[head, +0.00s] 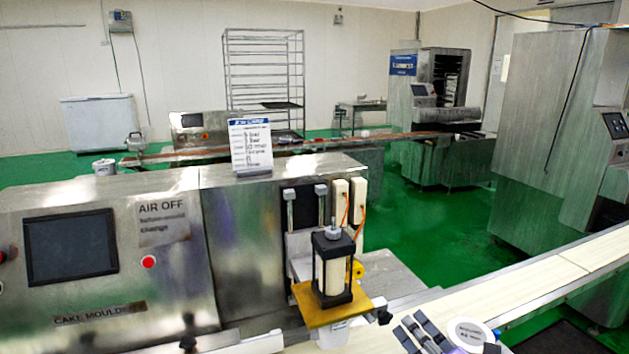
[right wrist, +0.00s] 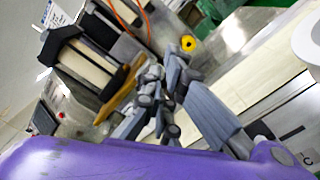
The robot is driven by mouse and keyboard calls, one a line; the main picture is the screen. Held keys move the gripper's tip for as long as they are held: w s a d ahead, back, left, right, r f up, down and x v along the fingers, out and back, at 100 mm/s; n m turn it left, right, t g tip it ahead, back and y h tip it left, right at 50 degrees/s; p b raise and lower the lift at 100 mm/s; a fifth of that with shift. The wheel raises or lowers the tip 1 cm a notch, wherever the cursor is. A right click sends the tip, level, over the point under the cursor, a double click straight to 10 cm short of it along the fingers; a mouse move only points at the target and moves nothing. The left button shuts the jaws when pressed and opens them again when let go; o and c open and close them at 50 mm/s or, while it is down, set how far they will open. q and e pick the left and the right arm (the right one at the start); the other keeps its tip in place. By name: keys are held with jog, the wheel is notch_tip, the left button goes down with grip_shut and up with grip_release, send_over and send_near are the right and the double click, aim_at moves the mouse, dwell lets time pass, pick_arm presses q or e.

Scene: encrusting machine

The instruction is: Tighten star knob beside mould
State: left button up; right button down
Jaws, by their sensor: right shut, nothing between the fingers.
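The mould unit (head: 333,268), a black frame around a cream block, stands on an orange plate (head: 322,312) at the front of the cake machine. A small black knob (head: 384,316) is beside the plate, low on its right. Another dark knob (head: 187,342) is at the lower left. A yellow knob (head: 358,268) sits behind the mould, and also shows in the right wrist view (right wrist: 188,43). My right gripper (head: 410,323) is shut and empty, just right of the black knob; contact cannot be told. In the right wrist view its fingers (right wrist: 170,75) cover that area. My left gripper is out of view.
The cake machine's steel body (head: 110,225) fills the left, with a dark screen (head: 70,246) and a sign card (head: 250,147) on top. A pale conveyor belt (head: 535,285) runs on the right. Orange cables (head: 347,210) hang behind the mould.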

jog(key=shift+v, duration=1.85)
